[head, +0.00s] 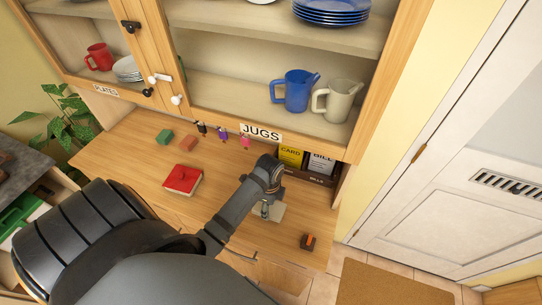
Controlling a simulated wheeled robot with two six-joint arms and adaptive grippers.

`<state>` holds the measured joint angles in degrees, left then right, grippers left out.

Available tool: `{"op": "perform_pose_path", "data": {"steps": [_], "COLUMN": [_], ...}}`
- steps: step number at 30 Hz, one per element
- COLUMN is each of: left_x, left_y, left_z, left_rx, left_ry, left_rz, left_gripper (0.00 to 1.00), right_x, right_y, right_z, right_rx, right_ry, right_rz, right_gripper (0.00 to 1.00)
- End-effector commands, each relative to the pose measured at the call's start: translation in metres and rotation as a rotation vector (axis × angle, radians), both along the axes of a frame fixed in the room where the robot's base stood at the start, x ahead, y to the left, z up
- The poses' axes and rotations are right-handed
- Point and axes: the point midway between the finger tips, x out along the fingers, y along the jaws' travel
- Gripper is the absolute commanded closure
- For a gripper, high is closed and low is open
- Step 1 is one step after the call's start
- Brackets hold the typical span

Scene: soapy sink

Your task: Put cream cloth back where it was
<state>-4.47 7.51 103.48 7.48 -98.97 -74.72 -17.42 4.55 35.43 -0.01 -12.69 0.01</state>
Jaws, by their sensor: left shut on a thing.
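My left arm reaches across from the lower left, and its gripper (265,207) points down over the right part of the wooden counter. It is shut on a small pale piece that looks like the cream cloth (278,211). Only part of the cloth shows beside the fingers; the gripper hides the rest. I cannot tell whether the cloth touches the counter. My right gripper is not in view.
The wooden counter (130,150) holds a red book (182,180), green (164,136) and orange (188,143) blocks, small figures, and a dark block (309,241) near the front right. CARD (290,156) and BILL (321,163) items stand behind the gripper. Cupboard shelves with jugs (295,90) overhang the back.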

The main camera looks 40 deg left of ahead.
Motion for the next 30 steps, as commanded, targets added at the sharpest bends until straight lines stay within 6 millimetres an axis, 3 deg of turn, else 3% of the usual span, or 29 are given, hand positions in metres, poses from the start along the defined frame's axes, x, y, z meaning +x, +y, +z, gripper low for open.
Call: {"op": "perform_pose_path", "data": {"steps": [9,19,20,21,24,30], "left_x": [0.004,0.004,0.004,0.004,0.004,0.004], "left_y": [-0.003,-0.003,-0.003,-0.003,-0.003,-0.003], "left_z": [-0.033,-0.039,-0.039,-0.039,-0.039,-0.039], "left_rx": [0.000,-0.001,-0.001,-0.001,-0.001,-0.001], "left_ry": [0.001,-0.001,-0.001,-0.001,-0.001,-0.001], "left_rz": [-0.001,0.000,0.000,0.000,0.000,0.000], "left_gripper": [0.69,0.69,0.37,0.31,0.18,0.17], "right_x": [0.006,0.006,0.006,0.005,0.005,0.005], "right_y": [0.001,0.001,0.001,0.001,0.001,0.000], "right_z": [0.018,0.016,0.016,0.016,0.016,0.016], "right_rx": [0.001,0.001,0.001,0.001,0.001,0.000], "right_ry": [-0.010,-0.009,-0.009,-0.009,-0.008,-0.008], "right_rz": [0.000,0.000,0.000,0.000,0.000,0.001], "right_gripper": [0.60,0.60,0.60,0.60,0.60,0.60]}}
